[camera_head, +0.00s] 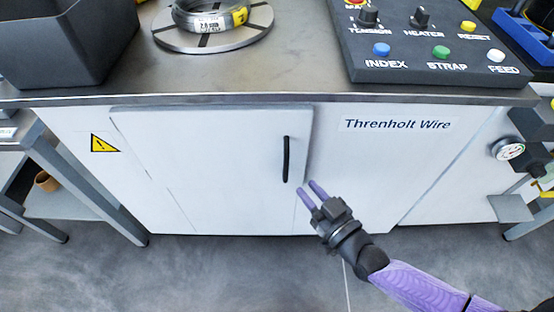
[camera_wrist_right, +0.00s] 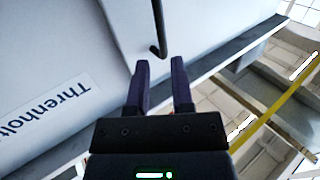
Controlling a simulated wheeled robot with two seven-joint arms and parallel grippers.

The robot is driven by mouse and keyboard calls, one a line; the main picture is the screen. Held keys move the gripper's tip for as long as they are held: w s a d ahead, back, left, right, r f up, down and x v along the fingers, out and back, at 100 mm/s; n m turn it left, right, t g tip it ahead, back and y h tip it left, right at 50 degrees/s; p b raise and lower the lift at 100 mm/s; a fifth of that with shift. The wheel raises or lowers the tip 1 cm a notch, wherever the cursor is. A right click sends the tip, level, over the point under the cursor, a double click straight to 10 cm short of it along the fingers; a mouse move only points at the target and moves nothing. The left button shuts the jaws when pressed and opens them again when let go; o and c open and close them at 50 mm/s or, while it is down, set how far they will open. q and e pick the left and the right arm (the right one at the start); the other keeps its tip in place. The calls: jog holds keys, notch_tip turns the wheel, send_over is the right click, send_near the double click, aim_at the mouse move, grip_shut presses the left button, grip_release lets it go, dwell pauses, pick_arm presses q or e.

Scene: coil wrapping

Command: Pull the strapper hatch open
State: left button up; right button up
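The strapper hatch (camera_head: 220,165) is a white panel on the front of the cabinet, and it looks shut. Its black vertical bar handle (camera_head: 286,159) sits near the hatch's right edge. My right gripper (camera_head: 311,190) is just right of and below the handle's lower end, apart from it. In the right wrist view the handle (camera_wrist_right: 158,28) hangs in front of the two purple fingers (camera_wrist_right: 161,72), its bent end just beyond the gap between them. The fingers are spread with nothing between them. My left gripper is in neither view.
The cabinet top holds a dark bin (camera_head: 65,40), a wire coil (camera_head: 210,17) on a round plate, and a control panel (camera_head: 430,45) with coloured buttons. A gauge (camera_head: 508,149) is at the right. Side tables flank the cabinet. The grey floor in front is clear.

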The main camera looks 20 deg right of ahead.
jog(key=b, duration=0.3)
send_over(285, 179)
jog(key=shift+w+d+r, duration=0.1)
jog(key=shift+w+d, duration=0.05)
jog(key=shift+w, duration=0.15)
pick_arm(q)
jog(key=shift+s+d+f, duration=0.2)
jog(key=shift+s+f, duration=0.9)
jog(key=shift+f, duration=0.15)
pick_arm(e)
jog(key=c, duration=0.4)
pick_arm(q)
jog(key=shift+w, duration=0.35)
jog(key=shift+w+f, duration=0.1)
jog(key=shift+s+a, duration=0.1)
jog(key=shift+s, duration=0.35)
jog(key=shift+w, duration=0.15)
